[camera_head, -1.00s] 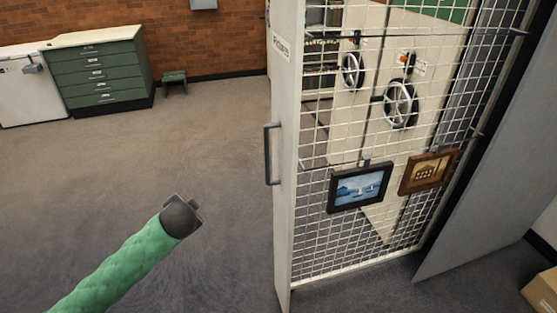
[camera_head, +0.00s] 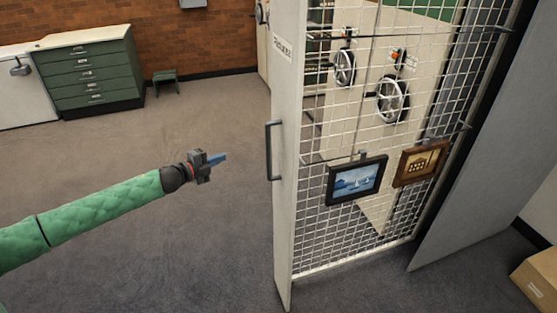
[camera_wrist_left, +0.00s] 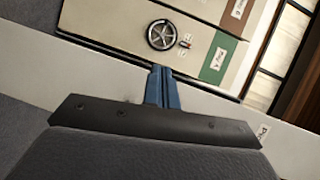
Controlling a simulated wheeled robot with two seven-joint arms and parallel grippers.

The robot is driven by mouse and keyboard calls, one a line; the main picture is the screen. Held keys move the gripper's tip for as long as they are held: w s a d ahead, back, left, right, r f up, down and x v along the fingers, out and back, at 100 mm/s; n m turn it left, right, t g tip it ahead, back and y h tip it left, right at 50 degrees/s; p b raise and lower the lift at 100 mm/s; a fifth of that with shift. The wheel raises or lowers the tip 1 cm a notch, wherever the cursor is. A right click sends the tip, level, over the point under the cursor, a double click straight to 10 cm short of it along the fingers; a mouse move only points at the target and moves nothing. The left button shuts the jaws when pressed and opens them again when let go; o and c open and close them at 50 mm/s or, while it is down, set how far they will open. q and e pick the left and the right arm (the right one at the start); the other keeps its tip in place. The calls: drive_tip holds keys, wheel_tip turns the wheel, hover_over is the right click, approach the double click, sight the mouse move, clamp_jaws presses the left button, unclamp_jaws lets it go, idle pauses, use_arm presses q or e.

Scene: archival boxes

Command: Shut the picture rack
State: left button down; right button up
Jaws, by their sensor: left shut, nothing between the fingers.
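The picture rack (camera_head: 284,215) stands pulled out at the right of the head view, with a pale front panel and a white wire mesh side. A dark upright handle (camera_head: 269,151) is on its front panel. Two framed pictures hang on the mesh, a seascape (camera_head: 356,181) and a brown-framed one (camera_head: 420,163). My left gripper (camera_head: 220,158) is shut and empty, its blue fingers pointing right toward the handle, with a gap between. In the left wrist view the shut blue fingers (camera_wrist_left: 163,88) show before a pale panel. My right gripper is not in view.
Behind the mesh stand cream shelving units with black handwheels (camera_head: 392,98). A grey panel (camera_head: 480,150) is right of the rack, and a cardboard box (camera_head: 540,282) lies at the lower right. A green drawer cabinet (camera_head: 90,75) and stool (camera_head: 165,80) stand at the back. The floor left of the rack is clear.

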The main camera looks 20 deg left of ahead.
use_arm(q)
drive_tip(key=s+d+r+m+g+h, duration=0.2)
drive_tip(key=s+d+m+g+h, duration=0.2)
drive_tip(key=d+m+h, duration=0.2)
drive_tip(key=p, duration=0.5)
approach(279, 157)
drive_tip(key=shift+w+d, duration=0.8)
drive_tip(key=shift+w, duration=0.25)
drive_tip(key=w+d+p, duration=0.2)
drive_tip(key=d, duration=0.1)
drive_tip(key=shift+f+m+g+h, duration=0.1)
drive_tip(key=shift+m+g+h, duration=0.2)
drive_tip(key=shift+h, duration=0.1)
drive_tip(key=shift+w+d+f, duration=0.1)
drive_tip(key=shift+w+d, duration=0.15)
drive_tip(key=shift+d, duration=0.05)
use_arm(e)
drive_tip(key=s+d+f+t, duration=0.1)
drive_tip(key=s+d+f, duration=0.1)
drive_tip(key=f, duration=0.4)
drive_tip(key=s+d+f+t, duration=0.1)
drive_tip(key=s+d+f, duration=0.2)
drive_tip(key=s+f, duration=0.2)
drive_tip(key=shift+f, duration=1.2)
